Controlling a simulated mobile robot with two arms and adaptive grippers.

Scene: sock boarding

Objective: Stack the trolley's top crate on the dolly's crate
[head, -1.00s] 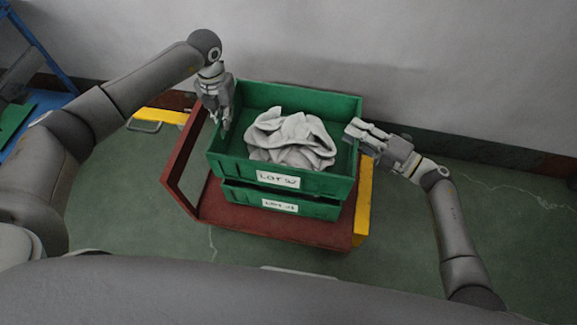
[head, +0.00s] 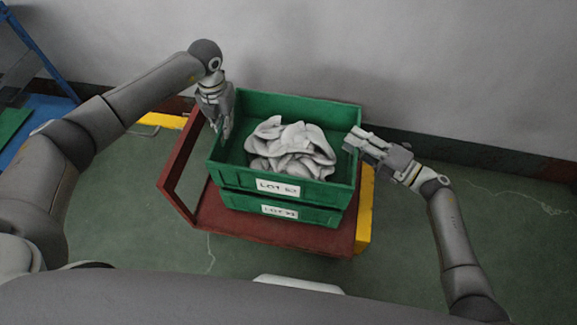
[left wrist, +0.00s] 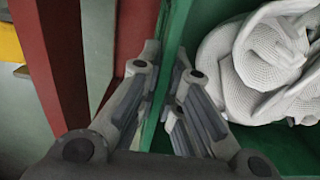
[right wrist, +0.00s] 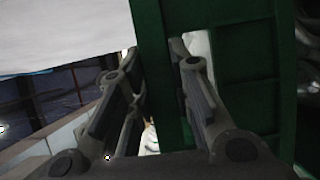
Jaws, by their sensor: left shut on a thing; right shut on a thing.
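The upper green crate (head: 272,190), holding a heap of pale socks (head: 290,148), has a white lot label on its front. It sits directly above a lower green crate (head: 320,213) on a low red dolly (head: 240,227), roughly aligned; I cannot tell whether it rests fully. My left gripper (head: 222,128) is shut on the upper crate's left wall, which runs between its fingers in the left wrist view (left wrist: 168,85). My right gripper (head: 354,142) is shut on its right wall, seen between the fingers in the right wrist view (right wrist: 165,80).
A blue frame (head: 45,55) with a green item (head: 12,122) stands at the far left. Yellow bars (head: 364,215) flank the red dolly, whose red frame (head: 168,180) rises at left. The wall is close behind. Green floor at right is clear.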

